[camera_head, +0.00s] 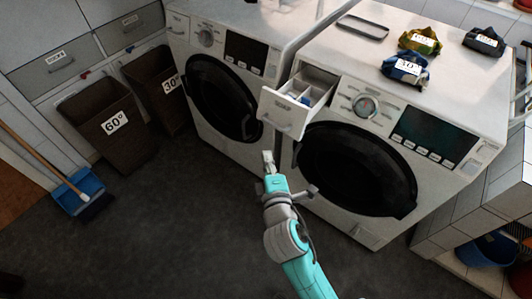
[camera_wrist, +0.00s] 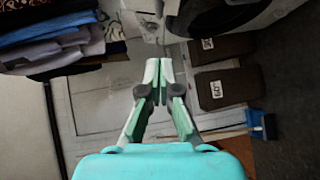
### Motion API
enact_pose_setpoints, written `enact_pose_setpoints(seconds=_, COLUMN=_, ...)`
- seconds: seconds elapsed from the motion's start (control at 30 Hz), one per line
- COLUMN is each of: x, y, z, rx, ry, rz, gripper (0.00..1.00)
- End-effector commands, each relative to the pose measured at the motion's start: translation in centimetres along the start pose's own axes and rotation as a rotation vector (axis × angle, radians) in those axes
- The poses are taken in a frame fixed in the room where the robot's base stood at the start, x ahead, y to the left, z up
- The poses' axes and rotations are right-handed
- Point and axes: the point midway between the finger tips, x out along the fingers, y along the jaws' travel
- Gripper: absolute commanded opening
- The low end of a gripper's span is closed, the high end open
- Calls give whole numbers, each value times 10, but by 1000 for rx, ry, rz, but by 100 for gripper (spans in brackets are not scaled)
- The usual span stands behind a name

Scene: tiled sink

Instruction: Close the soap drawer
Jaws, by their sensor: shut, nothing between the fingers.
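The soap drawer (camera_head: 296,103) is pulled out from the upper left of the right washing machine (camera_head: 330,230). Its front panel stands well clear of the machine's face and its compartments show from above. My gripper (camera_head: 268,157) is shut and empty. In the head view it appears below the drawer front, in front of the gap between the two machines, with no visible contact. In the wrist view my gripper (camera_wrist: 159,64) shows its fingertips together. The drawer cannot be made out in the wrist view.
The left washing machine (camera_head: 190,110) stands close beside the right one. Folded cloths (camera_head: 406,68) and a tray (camera_head: 362,26) lie on top of the right machine. Dark bins (camera_head: 108,140) and a blue dustpan (camera_head: 82,188) are at left. The floor in front is clear.

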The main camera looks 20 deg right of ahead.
Motion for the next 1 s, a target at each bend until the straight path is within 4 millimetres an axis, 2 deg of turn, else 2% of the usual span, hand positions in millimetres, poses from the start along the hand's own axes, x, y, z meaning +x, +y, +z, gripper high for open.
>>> enact_pose_setpoints(seconds=0.43, x=83, y=1, z=0, rx=3, ry=0, rz=2, gripper=0)
enact_pose_setpoints(seconds=0.7, x=104, y=0, z=25, rx=2, ry=-2, rz=0, gripper=0)
enact_pose_setpoints(seconds=1.0, x=108, y=0, z=28, rx=2, ry=1, rz=1, gripper=0)
